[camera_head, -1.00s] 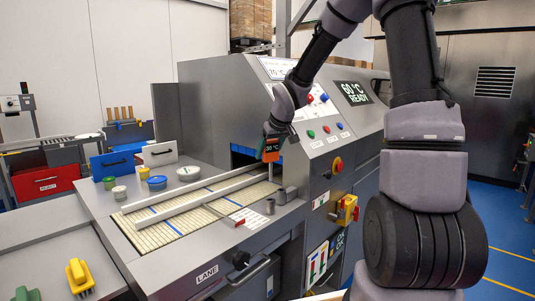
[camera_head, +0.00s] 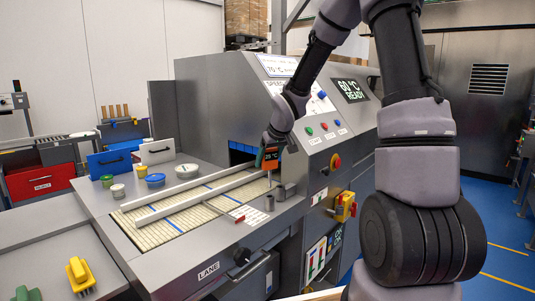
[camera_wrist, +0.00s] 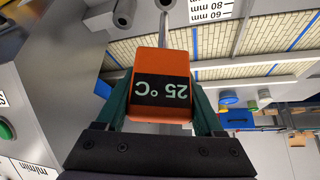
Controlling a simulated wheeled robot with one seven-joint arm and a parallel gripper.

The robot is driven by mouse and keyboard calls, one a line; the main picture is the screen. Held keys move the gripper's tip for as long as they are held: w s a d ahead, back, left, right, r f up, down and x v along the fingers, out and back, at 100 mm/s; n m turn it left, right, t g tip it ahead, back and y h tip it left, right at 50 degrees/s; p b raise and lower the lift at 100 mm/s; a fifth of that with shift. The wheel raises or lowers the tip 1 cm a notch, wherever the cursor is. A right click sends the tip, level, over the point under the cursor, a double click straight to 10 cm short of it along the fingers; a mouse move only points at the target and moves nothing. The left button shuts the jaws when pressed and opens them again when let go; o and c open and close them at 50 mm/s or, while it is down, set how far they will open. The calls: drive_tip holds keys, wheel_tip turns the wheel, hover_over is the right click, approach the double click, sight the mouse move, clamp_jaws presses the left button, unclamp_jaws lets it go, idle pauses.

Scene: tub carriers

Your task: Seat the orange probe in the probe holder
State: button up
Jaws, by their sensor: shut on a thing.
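The orange probe (camera_head: 270,158) has a dark display reading 25 °C and a thin metal stem pointing down. My gripper (camera_wrist: 161,88) is shut on the probe's orange body, one green finger on each side, as the wrist view shows. The probe holder seems to be the grey upright cylinder (camera_head: 281,193) at the near right edge of the lane deck, with a shorter cylinder (camera_head: 269,204) beside it. The probe is above and slightly left of these cylinders in the head view. I cannot tell where the stem tip ends.
The slatted lane (camera_head: 170,218) with pale rails runs left of the probe. Small tubs (camera_head: 155,181) stand on the deck behind. The machine's sloped button panel (camera_head: 322,128) rises close to the right.

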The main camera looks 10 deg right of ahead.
drive_tip(key=shift+f, duration=1)
drive_tip(key=shift+f, duration=3)
idle(0.3)
drive_tip(key=o, duration=1.6)
drive_tip(key=shift+c, duration=0.2)
drive_tip(key=v, duration=1)
drive_tip(key=shift+s+r, duration=0.15)
drive_tip(key=shift+r, duration=0.15)
drive_tip(key=shift+d+r, duration=0.1)
drive_tip(key=s+d+r+m, duration=0.1)
drive_tip(key=s+r+m, duration=0.2)
drive_tip(key=s+r, duration=0.6)
drive_tip(key=s+d+r+m, duration=0.2)
drive_tip(key=s+r+m, duration=0.2)
drive_tip(key=s+r, duration=0.5)
drive_tip(key=s, duration=0.6)
drive_tip(key=shift+s+d+t, duration=0.3)
drive_tip(key=shift+s+t, duration=0.05)
drive_tip(key=shift+t, duration=0.05)
